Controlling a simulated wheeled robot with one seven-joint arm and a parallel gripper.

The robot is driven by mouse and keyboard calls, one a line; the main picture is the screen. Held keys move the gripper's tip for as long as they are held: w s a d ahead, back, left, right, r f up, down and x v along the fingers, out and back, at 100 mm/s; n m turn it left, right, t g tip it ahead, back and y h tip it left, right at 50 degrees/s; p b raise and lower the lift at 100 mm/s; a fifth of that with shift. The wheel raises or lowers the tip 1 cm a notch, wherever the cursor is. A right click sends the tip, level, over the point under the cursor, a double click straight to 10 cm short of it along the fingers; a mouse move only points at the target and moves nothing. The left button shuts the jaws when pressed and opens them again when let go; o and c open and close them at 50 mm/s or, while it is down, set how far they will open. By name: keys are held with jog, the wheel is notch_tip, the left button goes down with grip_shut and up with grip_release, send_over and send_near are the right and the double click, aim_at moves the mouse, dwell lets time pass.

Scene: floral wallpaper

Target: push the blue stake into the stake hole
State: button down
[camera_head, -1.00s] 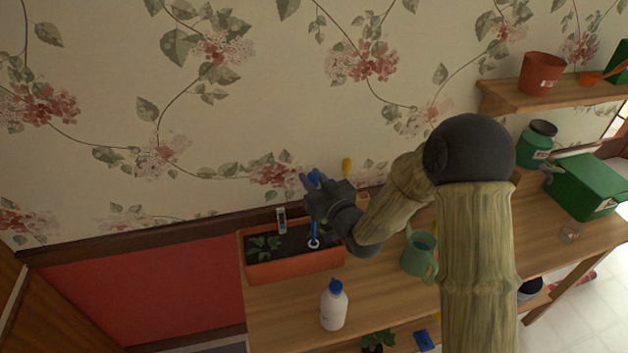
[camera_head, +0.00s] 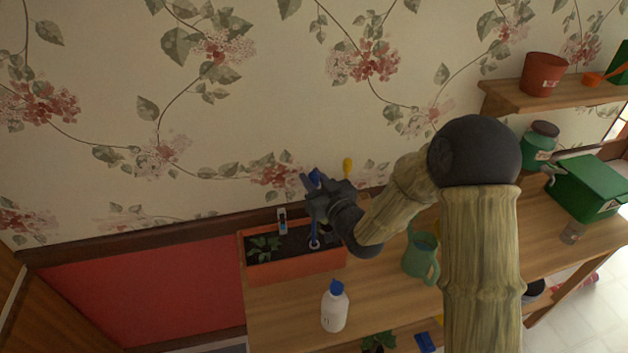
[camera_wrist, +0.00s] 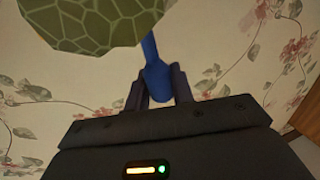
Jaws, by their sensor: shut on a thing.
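The blue stake (camera_head: 315,176) shows as a small blue piece at my gripper (camera_head: 313,186) in the head view. In the wrist view, my gripper (camera_wrist: 158,92) is shut on the blue stake (camera_wrist: 156,76), which stands between the two dark fingers. A green, shell-patterned piece (camera_wrist: 90,22) is at the stake's far end; I cannot tell if they are joined. The gripper is above the back right of the orange planter (camera_head: 295,266). A pale blue ring (camera_head: 314,244), perhaps the stake hole, shows in the soil below it. My gripper hides much of the stake.
A white bottle (camera_head: 334,308) is in front, and a green watering can (camera_head: 421,257) is to the right. The wallpapered wall (camera_head: 220,130) is close behind. A green box (camera_head: 588,187) is far right.

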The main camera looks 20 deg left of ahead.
jog(key=shift+s, duration=0.1)
jog(key=shift+d, duration=0.1)
jog(key=shift+w+f+b, duration=0.2)
jog(key=shift+f+b, duration=0.85)
jog(key=shift+b, duration=0.05)
jog(key=shift+f+b, duration=1.75)
jog(key=shift+b, duration=0.05)
jog(key=c, duration=1.2)
grip_release()
jog(key=shift+s, duration=0.1)
jog(key=shift+o, duration=0.4)
